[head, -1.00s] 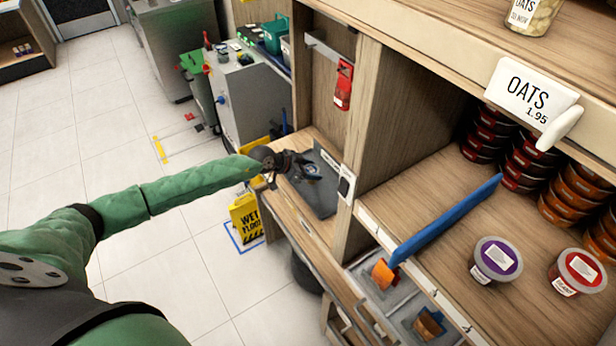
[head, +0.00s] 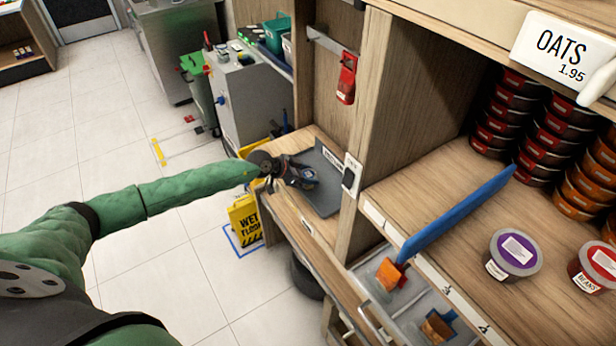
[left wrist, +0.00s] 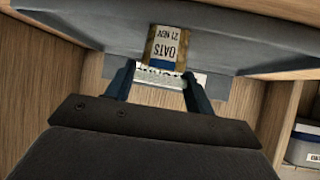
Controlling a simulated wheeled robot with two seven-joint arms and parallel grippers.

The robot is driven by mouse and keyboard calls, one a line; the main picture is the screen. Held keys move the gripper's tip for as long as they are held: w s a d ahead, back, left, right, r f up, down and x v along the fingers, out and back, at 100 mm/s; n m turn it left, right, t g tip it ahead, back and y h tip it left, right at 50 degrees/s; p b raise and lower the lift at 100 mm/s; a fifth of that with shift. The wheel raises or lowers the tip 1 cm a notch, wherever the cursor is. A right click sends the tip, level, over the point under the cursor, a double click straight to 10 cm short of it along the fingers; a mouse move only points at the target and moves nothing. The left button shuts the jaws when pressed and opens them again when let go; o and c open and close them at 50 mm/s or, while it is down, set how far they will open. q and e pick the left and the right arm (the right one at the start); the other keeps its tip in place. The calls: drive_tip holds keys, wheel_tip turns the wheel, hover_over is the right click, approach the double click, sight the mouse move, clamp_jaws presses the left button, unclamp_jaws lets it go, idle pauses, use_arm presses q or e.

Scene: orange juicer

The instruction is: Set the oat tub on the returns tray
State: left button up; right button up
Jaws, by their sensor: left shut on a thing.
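The oat tub (left wrist: 167,45) shows in the left wrist view, with a tan label reading OATS and 21 NOV upside down in the picture. My left gripper (left wrist: 160,82) is shut on it, with a dark finger on each side. In the head view the left gripper (head: 303,178) is over the grey returns tray (head: 325,204), and the tub is small and mostly hidden there. The tray (left wrist: 80,40) fills the wrist view behind the tub, and its white label is partly covered. I cannot tell whether the tub touches the tray. My right gripper is out of view.
A wooden upright (head: 378,120) stands right of the tray. Beyond it, a shelf holds a blue divider (head: 458,213), a purple-lidded tub (head: 515,252), a red-lidded tub (head: 597,265) and stacked tins. A red holder (head: 346,80) hangs above the tray. A yellow wet-floor sign (head: 243,218) stands below.

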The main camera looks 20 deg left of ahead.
use_arm(q)
drive_tip(key=o, duration=1)
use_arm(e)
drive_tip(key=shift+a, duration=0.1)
use_arm(q)
drive_tip(key=shift+s+a+r, duration=0.1)
drive_tip(key=shift+s+a, duration=0.15)
drive_tip(key=shift+a, duration=0.05)
drive_tip(key=shift+b+v, duration=1.9)
drive_tip(key=shift+v, duration=3.7)
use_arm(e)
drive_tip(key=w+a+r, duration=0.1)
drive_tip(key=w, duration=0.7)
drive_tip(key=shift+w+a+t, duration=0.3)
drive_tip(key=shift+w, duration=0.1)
use_arm(q)
drive_tip(key=shift+w+r, duration=0.1)
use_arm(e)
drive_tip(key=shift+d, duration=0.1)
